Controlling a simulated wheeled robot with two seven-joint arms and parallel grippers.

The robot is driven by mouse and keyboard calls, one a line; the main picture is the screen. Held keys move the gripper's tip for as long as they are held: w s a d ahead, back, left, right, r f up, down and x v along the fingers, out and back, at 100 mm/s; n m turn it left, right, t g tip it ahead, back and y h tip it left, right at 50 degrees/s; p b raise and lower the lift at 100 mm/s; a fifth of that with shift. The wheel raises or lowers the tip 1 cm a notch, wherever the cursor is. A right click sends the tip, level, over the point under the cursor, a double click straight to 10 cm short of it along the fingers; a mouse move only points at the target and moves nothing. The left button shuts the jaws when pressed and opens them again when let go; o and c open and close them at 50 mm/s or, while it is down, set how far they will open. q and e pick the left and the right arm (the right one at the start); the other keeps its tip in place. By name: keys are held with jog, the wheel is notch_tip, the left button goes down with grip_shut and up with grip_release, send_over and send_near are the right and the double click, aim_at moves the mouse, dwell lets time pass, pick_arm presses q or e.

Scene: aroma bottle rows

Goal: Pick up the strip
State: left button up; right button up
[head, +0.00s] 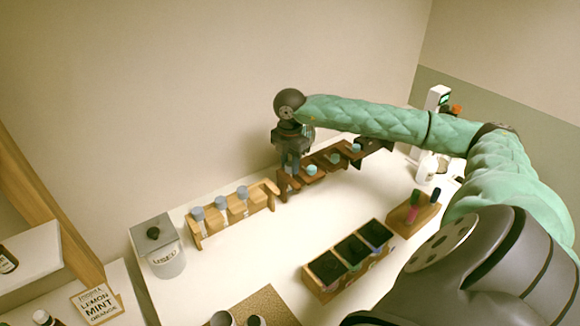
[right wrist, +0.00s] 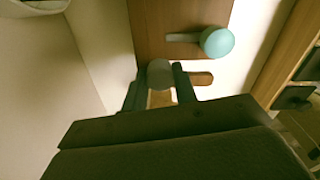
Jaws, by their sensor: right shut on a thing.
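My right gripper (head: 292,172) is over the left end of a dark brown rack (head: 283,188) at the back of the table. In the right wrist view its fingers (right wrist: 158,88) are shut on a grey round-topped piece (right wrist: 159,73), which looks like a vial cap. A tan patch shows below it between the fingers. The rack also holds teal-capped vials (head: 312,170), one of them near the fingers in the right wrist view (right wrist: 216,41). I cannot make out a strip in either view. My left gripper is not in view.
A lighter wooden rack (head: 262,202) with grey-capped vials (head: 221,202) stands to the left. A grey lidded "USED" container (head: 166,262), a wooden box (head: 318,290) with dark compartments and a small holder (head: 405,217) with coloured items stand nearby. The table middle is clear.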

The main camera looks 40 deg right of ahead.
jog(key=shift+r, duration=0.45)
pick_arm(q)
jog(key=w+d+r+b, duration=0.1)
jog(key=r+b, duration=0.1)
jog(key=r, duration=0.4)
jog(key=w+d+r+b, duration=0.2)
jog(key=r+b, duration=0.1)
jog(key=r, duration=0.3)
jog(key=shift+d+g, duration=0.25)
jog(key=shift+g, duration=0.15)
pick_arm(e)
notch_tip(320, 180, up, 17)
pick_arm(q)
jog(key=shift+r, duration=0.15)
